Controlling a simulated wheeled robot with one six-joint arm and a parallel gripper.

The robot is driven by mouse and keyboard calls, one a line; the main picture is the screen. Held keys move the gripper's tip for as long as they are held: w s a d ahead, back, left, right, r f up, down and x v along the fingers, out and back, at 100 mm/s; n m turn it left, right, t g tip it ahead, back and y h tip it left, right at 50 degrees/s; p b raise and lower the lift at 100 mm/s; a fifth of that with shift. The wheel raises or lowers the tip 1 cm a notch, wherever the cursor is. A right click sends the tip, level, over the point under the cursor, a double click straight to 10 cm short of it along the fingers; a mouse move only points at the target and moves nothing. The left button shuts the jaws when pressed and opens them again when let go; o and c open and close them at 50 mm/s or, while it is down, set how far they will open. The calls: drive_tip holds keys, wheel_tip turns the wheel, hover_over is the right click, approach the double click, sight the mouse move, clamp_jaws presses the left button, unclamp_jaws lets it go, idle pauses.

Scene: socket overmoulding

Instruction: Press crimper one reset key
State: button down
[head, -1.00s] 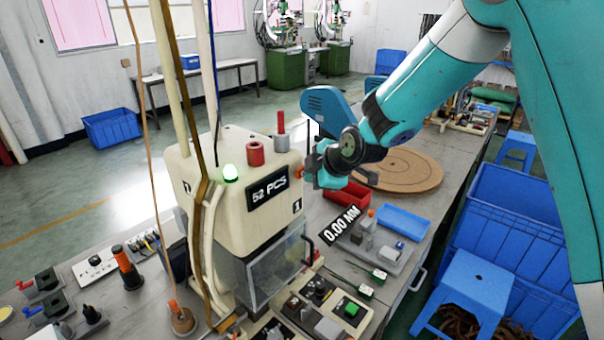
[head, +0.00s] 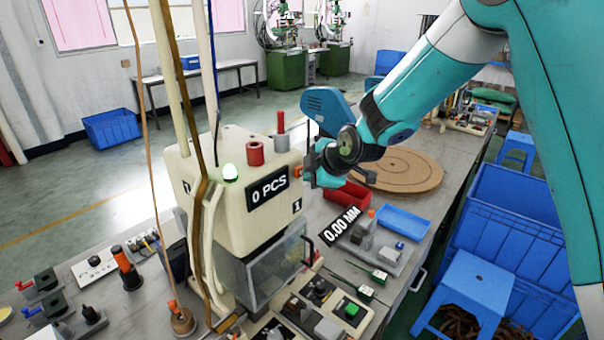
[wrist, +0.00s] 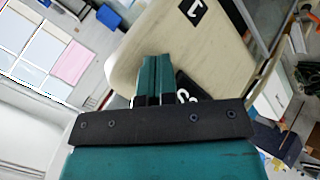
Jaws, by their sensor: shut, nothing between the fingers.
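Crimper one (head: 222,213) is the cream machine on the bench, with a "1" label (head: 297,206) and a green lamp on top. Its black counter display (head: 267,193) reads "0 PCS". My gripper (head: 305,172) is shut and empty, with its tips at the machine's right side near the display's upper right corner. The reset key is hidden by the fingers, and I cannot tell whether they touch it. In the wrist view the shut fingers (wrist: 155,80) point at the cream housing (wrist: 205,55), and the display (wrist: 187,92) is partly covered.
A red tray (head: 348,194) and a blue tray (head: 403,223) lie right of the machine. A "0.00 MM" display (head: 340,226) stands in front of them. A round brown board (head: 410,168) lies behind. Blue crates (head: 505,225) and a stool (head: 472,290) stand right of the bench.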

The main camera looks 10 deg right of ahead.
drive_tip(key=shift+s+d+b, duration=0.3)
drive_tip(key=shift+s+d, duration=0.15)
drive_tip(key=shift+s, duration=0.2)
drive_tip(key=shift+s, duration=0.1)
drive_tip(key=s+d+b, duration=0.1)
drive_tip(key=s, duration=0.1)
drive_tip(key=s+d, duration=0.2)
drive_tip(key=shift+b, duration=0.4)
drive_tip(key=s+a+m+g+b, duration=0.3)
drive_tip(key=s+m+g+b, duration=0.1)
drive_tip(key=s, duration=1)
drive_tip(key=s+a+m+g+b, duration=0.3)
drive_tip(key=s+m, duration=0.3)
drive_tip(key=s, duration=0.9)
drive_tip(key=shift+s+a+f+g+y+b, duration=0.2)
drive_tip(key=shift+g+y+b, duration=0.15)
drive_tip(key=shift+g, duration=0.25)
